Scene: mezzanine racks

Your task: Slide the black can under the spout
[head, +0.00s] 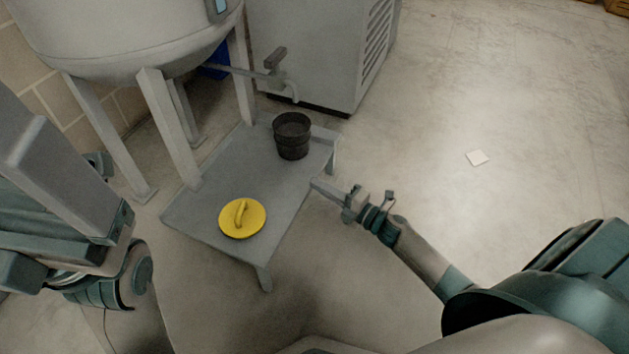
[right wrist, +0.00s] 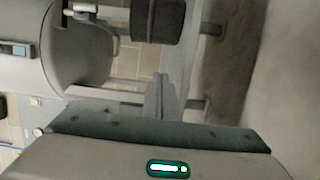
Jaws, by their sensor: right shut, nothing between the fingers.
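The black can (head: 292,140) stands upright on the low grey table, near its far right corner. The spout (head: 294,93) hangs from a pipe with a grey valve handle, just behind and above the can's far rim. I cannot tell whether its tip is over the can's opening. My right gripper (head: 316,185) is shut and empty at the table's right edge, nearer to me than the can and apart from it. In the right wrist view its fingers (right wrist: 161,97) are together and the can (right wrist: 158,20) is at the top. My left arm is at the left; its fingers do not show.
A yellow lid with a handle (head: 255,220) lies on the near part of the table (head: 205,215). A large tank (head: 125,35) on legs stands behind left. A grey vented cabinet (head: 320,50) stands behind the spout.

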